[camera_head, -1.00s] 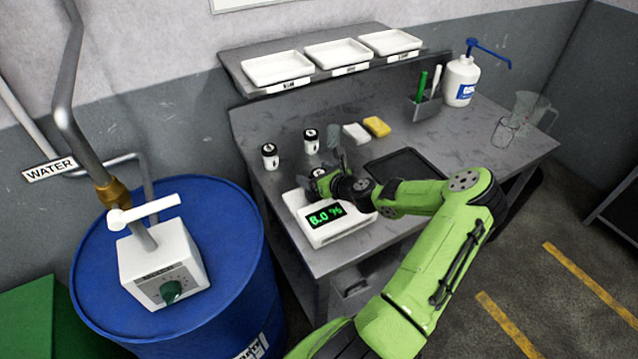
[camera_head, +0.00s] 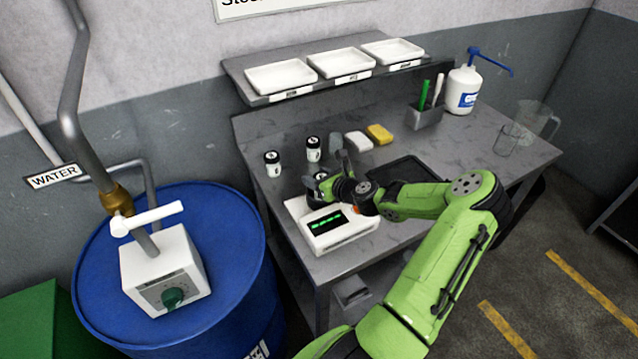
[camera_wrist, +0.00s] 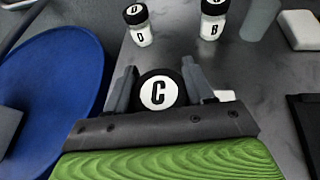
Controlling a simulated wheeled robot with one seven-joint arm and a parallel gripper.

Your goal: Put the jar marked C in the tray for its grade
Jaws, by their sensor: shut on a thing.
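The jar marked C (camera_wrist: 158,92) has a black lid with a white disc and a black C. My gripper (camera_wrist: 160,84) is shut on it, one finger on each side, in the wrist view. In the head view my gripper (camera_head: 328,182) is over the back of the white meter (camera_head: 345,241), and the jar is mostly hidden. Whether the jar touches the meter I cannot tell. The meter's green display (camera_head: 326,222) shows what look like dashes. Three white trays, left (camera_head: 281,78), middle (camera_head: 340,64) and right (camera_head: 392,51), stand empty on the raised shelf; their labels are unreadable.
Jars marked D (camera_wrist: 140,28) and B (camera_wrist: 213,22) stand behind the meter. A white block (camera_head: 358,139), a yellow sponge (camera_head: 379,133), a pen holder (camera_head: 425,117) and a pump bottle (camera_head: 463,90) stand farther right. A blue drum (camera_head: 225,270) is left of the bench.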

